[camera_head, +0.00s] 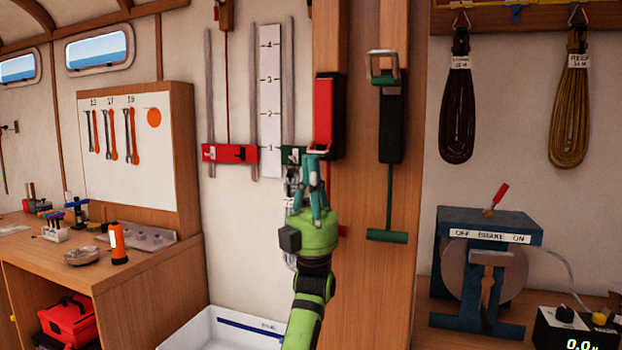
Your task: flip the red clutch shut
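The red clutch (324,103) is a black housing with a red lever on the wooden post. The lever lies along the front of the housing, its lower end near my fingers; I cannot tell whether it is fully flat. The fingers hide part of the line below the clutch. My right gripper is not in view.
A second black clutch (391,120) with a metal-framed lever end at its top and a green bar (387,236) below stands to the right. Red slider (230,153) and scale board (269,95) are left. A brake winch (487,225) stands right; coiled ropes hang above.

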